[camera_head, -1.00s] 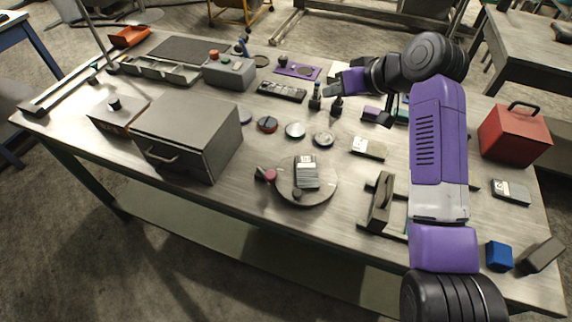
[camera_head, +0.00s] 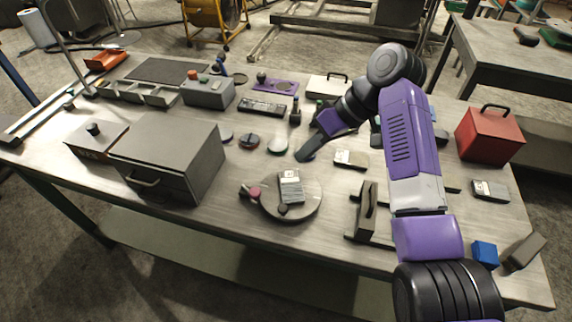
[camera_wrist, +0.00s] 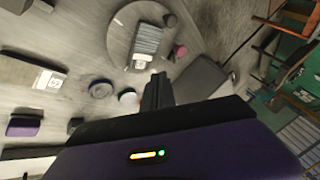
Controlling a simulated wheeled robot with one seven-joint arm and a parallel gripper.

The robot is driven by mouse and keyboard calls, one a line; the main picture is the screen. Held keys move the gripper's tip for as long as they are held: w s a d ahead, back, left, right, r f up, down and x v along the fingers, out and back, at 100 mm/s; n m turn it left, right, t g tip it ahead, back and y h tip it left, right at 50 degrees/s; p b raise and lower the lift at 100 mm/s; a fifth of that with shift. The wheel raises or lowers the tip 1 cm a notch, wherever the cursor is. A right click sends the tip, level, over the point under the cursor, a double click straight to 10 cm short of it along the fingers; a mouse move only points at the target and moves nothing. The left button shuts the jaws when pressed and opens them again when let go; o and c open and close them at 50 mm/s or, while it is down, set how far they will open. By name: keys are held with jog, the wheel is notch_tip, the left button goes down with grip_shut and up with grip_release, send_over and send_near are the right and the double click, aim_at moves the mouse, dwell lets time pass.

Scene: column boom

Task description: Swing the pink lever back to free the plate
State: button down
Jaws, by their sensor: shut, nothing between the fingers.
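The pink lever end (camera_head: 255,192) is at the left edge of a round grey disc (camera_head: 308,203), next to a small dark part. A grey ribbed plate with a pale label (camera_head: 290,186) lies on the disc, with a dark knob (camera_head: 283,209) at its near end. In the wrist view the pink end (camera_wrist: 180,51) is beside the disc (camera_wrist: 117,38) and the plate (camera_wrist: 146,40). My gripper (camera_head: 304,157) is shut and empty, pointing down behind the disc and apart from the lever. Its closed fingers show in the wrist view (camera_wrist: 158,90).
A grey drawer box (camera_head: 170,150) stands left of the disc. Several small round pieces lie behind it, including a pale one (camera_head: 278,145). A labelled block (camera_head: 350,160) and an upright dark bracket (camera_head: 367,210) are to the right. The bench in front of the disc is clear.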

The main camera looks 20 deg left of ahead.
jog(key=p+x, duration=0.1)
jog(key=x, duration=0.8)
jog(key=shift+s+a+f, duration=0.1)
jog(key=shift+f, duration=0.05)
jog(key=shift+s+a+f+p, duration=0.15)
jog(key=shift+s+a+p, duration=0.35)
jog(key=shift+s, duration=0.25)
jog(key=shift+s+a+f+p, duration=0.1)
jog(key=shift+s+a+p, duration=0.25)
jog(key=shift+s+a, duration=0.35)
jog(key=shift+d, duration=0.1)
jog(key=shift+s, duration=0.15)
